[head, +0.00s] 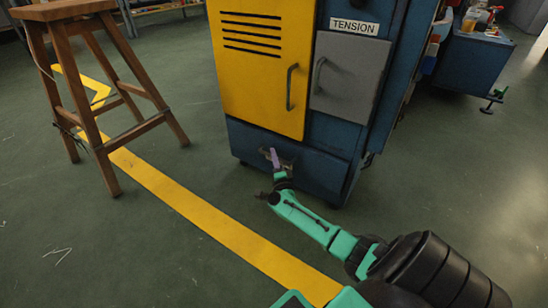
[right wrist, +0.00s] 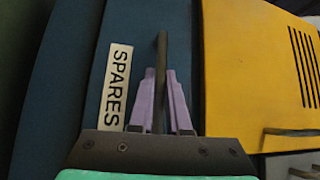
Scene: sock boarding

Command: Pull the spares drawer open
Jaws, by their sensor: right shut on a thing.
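The spares drawer (head: 318,172) is the blue front at the bottom of the cabinet, below the yellow door. It looks about flush with the cabinet. In the right wrist view its blue front (right wrist: 148,20) carries a "SPARES" label (right wrist: 117,88) and a dark bar handle (right wrist: 162,50). My right gripper (head: 271,156) is at the drawer front. In the right wrist view its purple fingers (right wrist: 160,85) stand on both sides of the handle, shut on it. In the head view the gripper hides most of the handle. My left gripper is not in view.
Above the drawer are a yellow vented door (head: 250,75) and a grey door (head: 349,78) under a "TENSION" label (head: 353,26), both with handles. A wooden stool (head: 88,75) stands at left. The floor before the cabinet, crossed by a yellow line (head: 200,220), is clear.

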